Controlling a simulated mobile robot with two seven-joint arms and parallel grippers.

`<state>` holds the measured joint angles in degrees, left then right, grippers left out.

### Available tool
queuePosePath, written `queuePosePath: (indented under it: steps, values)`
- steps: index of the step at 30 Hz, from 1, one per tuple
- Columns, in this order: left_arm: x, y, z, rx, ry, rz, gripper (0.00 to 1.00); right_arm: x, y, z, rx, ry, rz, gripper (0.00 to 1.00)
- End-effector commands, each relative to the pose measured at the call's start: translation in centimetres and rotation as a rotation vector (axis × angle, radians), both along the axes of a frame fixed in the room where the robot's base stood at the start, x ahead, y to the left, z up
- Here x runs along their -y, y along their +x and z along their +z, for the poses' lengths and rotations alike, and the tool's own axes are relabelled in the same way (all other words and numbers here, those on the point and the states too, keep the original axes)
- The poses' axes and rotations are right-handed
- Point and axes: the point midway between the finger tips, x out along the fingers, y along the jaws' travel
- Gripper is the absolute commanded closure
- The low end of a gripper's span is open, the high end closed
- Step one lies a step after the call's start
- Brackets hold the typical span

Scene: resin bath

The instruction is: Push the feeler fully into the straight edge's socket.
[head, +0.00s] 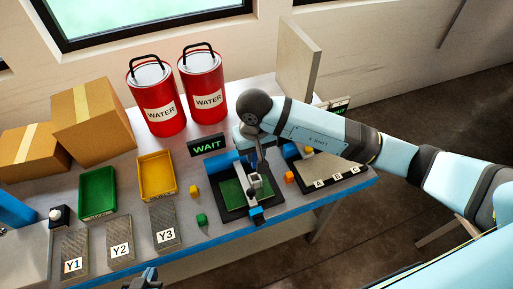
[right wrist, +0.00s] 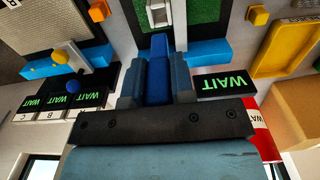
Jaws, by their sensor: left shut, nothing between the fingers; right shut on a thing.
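My right gripper (right wrist: 158,88) is shut on a blue block-like piece, which I take as the feeler (right wrist: 158,70). Its end points at a pale grey slotted piece (right wrist: 157,14), which looks like the straight edge's socket. I cannot tell whether the two touch or how deep the feeler sits. In the head view my right gripper (head: 259,160) is over the green board (head: 231,193) in a black frame, by the grey piece (head: 254,181), and hides part of it. My left gripper (head: 148,278) is low at the front edge, shut and empty, away from these things.
A WAIT sign (head: 208,145) stands behind the board. Green (head: 97,192) and yellow (head: 156,175) trays, plates marked Y1, Y2 and Y3 (head: 120,240), and small yellow and green blocks lie to the left. An orange block (head: 289,177) and a plate marked A, B, C are right.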

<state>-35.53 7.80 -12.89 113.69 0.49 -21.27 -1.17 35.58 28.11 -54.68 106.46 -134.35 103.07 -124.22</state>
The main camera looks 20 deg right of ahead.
Motion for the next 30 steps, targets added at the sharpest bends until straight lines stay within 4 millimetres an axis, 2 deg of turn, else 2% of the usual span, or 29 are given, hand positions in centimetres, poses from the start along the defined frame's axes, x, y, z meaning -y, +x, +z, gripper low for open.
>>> queuePosePath:
  steps: [7,30]
  values:
    - [0.3,0.0,-0.8,0.003,-0.005,-0.003,1.00,0.1,0.1,-0.2,0.003,-0.001,0.001,1.00]
    - [0.6,0.3,-4.3,0.007,-0.009,-0.010,1.00,0.0,0.0,-4.1,0.001,0.000,0.000,1.00]
